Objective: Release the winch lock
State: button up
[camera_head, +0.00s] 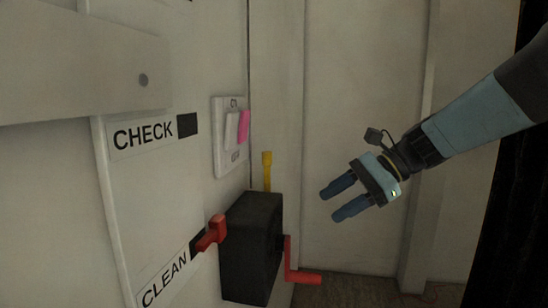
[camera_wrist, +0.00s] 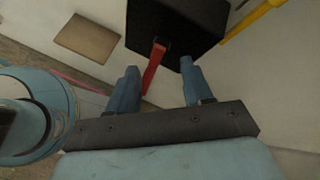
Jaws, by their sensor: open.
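The winch is a black box (camera_head: 250,245) low on the wall in the head view. A red crank handle (camera_head: 303,276) sticks out from its right side. A yellow lever (camera_head: 267,170) stands upright above the box; it may be the lock. My gripper (camera_head: 326,205) is open and empty, to the right of the box and apart from it. In the wrist view my open gripper (camera_wrist: 157,78) has the black box (camera_wrist: 175,25) beyond its fingers. The red handle (camera_wrist: 154,68) shows between the fingers, with no clear contact. The yellow lever (camera_wrist: 255,18) is at the upper right.
A red latch (camera_head: 212,233) sits beside the CLEAN label (camera_head: 164,281), left of the box. The CHECK label (camera_head: 143,134) and a white switch plate (camera_head: 231,137) with a pink part are above. Open space lies between my gripper and the back wall (camera_head: 365,110).

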aim_at(267, 156)
jog(key=w+a+r+m+y, duration=0.1)
jog(key=w+r+m+y, duration=0.25)
jog(key=w, duration=0.25)
jog(key=w+a+r+m+y, duration=0.1)
jog(key=w+r+m+y, duration=0.1)
jog(key=w+m+y, duration=0.3)
jog(key=a, duration=0.4)
jog(key=a+n+h, duration=0.1)
jog(key=a, duration=0.4)
jog(key=a+n, duration=0.1)
jog(key=a, duration=0.3)
jog(key=shift+w+a+r+h, duration=0.1)
jog(key=shift+w+a+h, duration=0.15)
jog(key=shift+w, duration=0.1)
grip_shut()
